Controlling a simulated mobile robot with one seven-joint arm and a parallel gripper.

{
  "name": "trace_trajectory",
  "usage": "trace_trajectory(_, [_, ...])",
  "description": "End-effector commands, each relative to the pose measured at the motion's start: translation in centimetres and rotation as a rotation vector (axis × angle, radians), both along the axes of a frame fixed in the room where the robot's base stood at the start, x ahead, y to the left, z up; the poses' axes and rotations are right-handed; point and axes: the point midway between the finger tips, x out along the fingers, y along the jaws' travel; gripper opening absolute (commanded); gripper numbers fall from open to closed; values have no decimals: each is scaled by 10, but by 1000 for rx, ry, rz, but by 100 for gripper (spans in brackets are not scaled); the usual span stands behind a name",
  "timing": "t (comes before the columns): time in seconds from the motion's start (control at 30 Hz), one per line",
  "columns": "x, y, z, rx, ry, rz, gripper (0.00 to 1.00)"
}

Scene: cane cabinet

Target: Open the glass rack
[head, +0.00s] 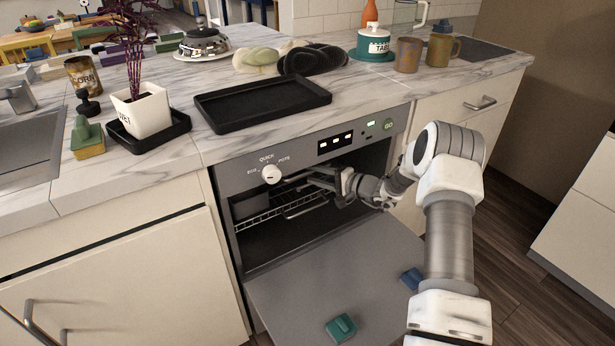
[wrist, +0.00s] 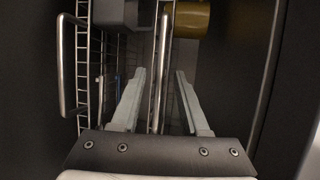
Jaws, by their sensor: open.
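The dishwasher (head: 228,180) stands with its door (head: 330,285) lowered. Inside it, a wire rack (head: 265,222) shows near the top of the opening, with a metal handle (head: 305,208) at its front. I cannot tell from any label which rack is for glasses. My gripper (head: 316,181) is at the upper part of the opening, under the control panel. In the wrist view my gripper (wrist: 160,72) is open, with a metal bar (wrist: 162,60) running between its fingers. Contact with it cannot be seen. A second, bracket-shaped handle (wrist: 61,65) lies left of the fingers.
A grey block-like thing (wrist: 115,12) and a yellow-brown cylinder (wrist: 192,19) sit farther inside. A green block (head: 341,328) and a blue block (head: 411,279) lie on the lowered door. The counter above holds a black tray (head: 262,104), a potted plant and mugs.

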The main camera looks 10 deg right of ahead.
Motion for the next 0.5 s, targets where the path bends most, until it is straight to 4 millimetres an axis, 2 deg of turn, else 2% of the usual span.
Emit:
trace_trajectory(0.2, [17,17,-5,0,0,0,45])
trace_trajectory(0.5, [20,20,-5,1,1,0,45])
